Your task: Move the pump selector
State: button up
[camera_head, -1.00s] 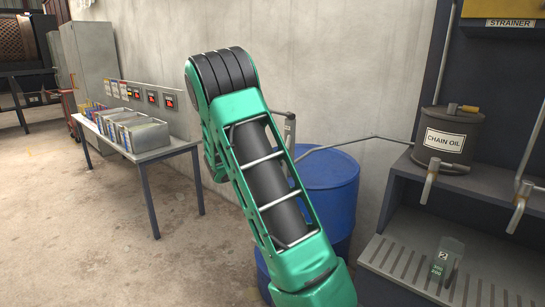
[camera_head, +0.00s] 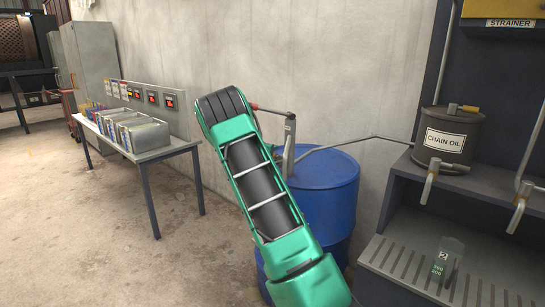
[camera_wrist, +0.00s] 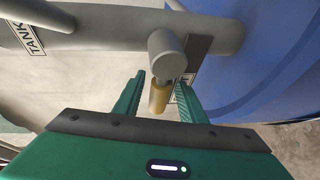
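The pump selector shows in the wrist view as a short brass-coloured handle (camera_wrist: 158,99) on a round grey hub (camera_wrist: 167,52). The hub sits on a thick grey pipe (camera_wrist: 110,27) with "TANK" labels, one at the left and one partly hidden near the right finger. My gripper (camera_wrist: 160,84) is open, with its two green fingers on either side of the handle. A gap shows beside the handle on both sides. In the head view my arm hides the gripper and the selector.
A blue drum (camera_head: 330,195) with a hand pump (camera_head: 289,135) stands behind my arm. A thin pipe runs right to the chain oil pot (camera_head: 447,140) above a grated bench (camera_head: 400,245). A table (camera_head: 150,150) with bins stands left, with clear floor before it.

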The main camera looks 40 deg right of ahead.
jog(key=shift+w+d+f, duration=0.1)
jog(key=shift+w+d, duration=0.2)
jog(key=shift+d, duration=0.2)
grip_shut()
